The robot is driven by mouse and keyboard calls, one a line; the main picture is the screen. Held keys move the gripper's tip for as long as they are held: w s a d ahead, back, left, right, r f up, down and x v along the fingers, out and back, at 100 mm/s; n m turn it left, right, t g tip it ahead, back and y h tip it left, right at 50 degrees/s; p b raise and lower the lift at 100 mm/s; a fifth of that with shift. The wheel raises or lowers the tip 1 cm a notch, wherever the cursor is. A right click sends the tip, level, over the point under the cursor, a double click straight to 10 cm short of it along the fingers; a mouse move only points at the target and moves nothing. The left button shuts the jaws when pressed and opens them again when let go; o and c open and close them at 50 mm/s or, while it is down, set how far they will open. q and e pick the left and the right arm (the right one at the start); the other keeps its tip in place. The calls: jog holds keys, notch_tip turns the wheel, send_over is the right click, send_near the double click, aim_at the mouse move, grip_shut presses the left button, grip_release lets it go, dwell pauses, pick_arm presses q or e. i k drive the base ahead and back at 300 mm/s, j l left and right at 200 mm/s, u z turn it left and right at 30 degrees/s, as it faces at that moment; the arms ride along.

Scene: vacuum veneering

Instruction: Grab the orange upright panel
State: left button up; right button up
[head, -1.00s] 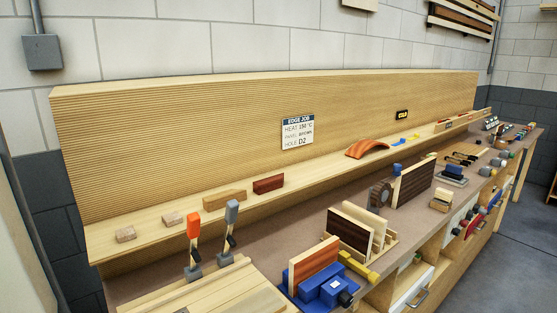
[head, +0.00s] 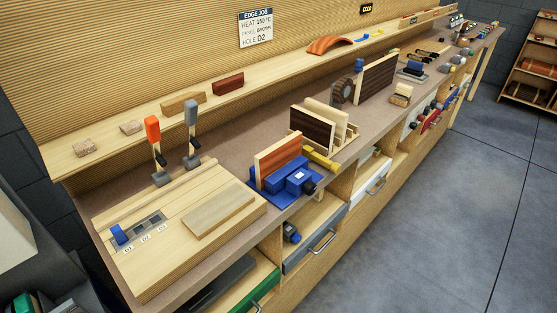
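The orange upright panel (head: 281,158) stands on edge in the head view. It has a reddish-orange wood-grain face and a pale edge. It stands in a blue vise-like holder (head: 300,180) on the bench, which hides its lower part. Neither of my grippers shows in the view, so I cannot see whether they are open or shut.
Behind the panel stands a rack (head: 345,143) with dark and pale upright panels. A yellow bar (head: 321,160) lies beside the holder. A wooden board (head: 218,213) lies to the left, near orange-handled (head: 153,130) and grey-handled (head: 191,114) clamps. Floor (head: 430,220) in front is clear.

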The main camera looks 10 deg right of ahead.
aim_at(268, 161)
jog(key=l, duration=0.95)
jog(key=k+l+u, duration=0.15)
jog(key=l, duration=0.85)
jog(key=i, duration=0.05)
